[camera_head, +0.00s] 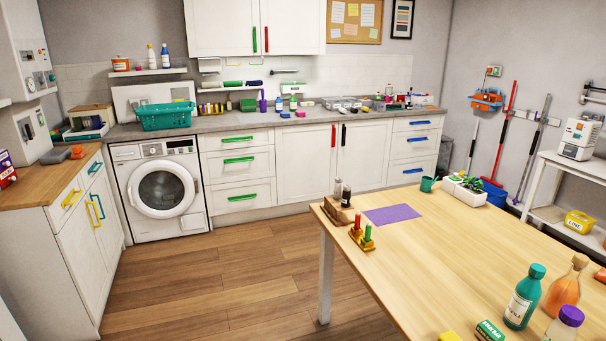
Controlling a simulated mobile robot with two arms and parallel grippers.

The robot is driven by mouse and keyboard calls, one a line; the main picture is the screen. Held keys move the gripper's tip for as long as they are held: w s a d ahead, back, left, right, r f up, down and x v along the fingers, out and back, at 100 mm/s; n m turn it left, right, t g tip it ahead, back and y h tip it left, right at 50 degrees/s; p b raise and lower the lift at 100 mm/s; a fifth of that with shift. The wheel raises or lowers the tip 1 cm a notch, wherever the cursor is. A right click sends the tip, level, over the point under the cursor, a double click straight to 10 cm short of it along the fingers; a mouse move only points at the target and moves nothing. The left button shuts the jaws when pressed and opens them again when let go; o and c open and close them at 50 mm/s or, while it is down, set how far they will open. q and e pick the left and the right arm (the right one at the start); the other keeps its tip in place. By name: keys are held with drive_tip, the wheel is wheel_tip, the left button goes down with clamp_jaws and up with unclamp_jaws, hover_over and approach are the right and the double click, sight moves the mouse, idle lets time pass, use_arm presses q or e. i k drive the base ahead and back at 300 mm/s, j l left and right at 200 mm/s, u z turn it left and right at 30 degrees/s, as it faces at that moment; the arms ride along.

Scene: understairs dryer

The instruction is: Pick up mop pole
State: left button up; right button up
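Several long poles lean or hang at the right back wall in the head view. A red pole (506,122) stands tilted in the middle of them. A grey-purple pole (537,141) stands to its right, held near a wall bracket. A shorter pale pole (473,142) stands to the left, by the end of the counter. I cannot tell for sure which one is the mop pole. Their lower ends are partly hidden behind the table and things on it. Neither of my grippers is in view.
A wooden table (440,240) with bottles and a planter fills the right foreground, between me and the poles. A blue bucket (494,192) stands at the poles' feet. A white shelf unit (576,170) stands at the right wall. The wooden floor (220,280) at left is clear.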

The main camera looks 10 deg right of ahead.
sight(537, 135)
drive_tip(key=i+u, duration=0.4)
drive_tip(key=i, duration=1.9)
drive_tip(key=i+z, duration=0.1)
drive_tip(key=i, duration=1.35)
drive_tip(key=i+j+z, duration=0.15)
drive_tip(key=i, duration=0.55)
drive_tip(key=i+l+z, duration=0.15)
drive_tip(key=i+z, duration=0.45)
drive_tip(key=z, duration=0.2)
drive_tip(key=i+z, duration=0.35)
drive_tip(key=i+j+z, duration=0.15)
drive_tip(key=z, duration=0.25)
drive_tip(key=i+l+z, duration=0.1)
drive_tip(key=i+z, duration=0.35)
drive_tip(key=i, duration=0.15)
drive_tip(key=i+j+z, duration=0.1)
drive_tip(key=i+z, duration=0.4)
drive_tip(key=i, duration=0.15)
drive_tip(key=i+j+z, duration=0.45)
drive_tip(key=i, duration=0.15)
drive_tip(key=i+j+z, duration=0.15)
drive_tip(key=i, duration=0.15)
drive_tip(key=i+j+z, duration=0.15)
drive_tip(key=i+z, duration=0.1)
drive_tip(key=i, duration=0.4)
drive_tip(key=i+j+z, duration=0.15)
drive_tip(key=i, duration=0.35)
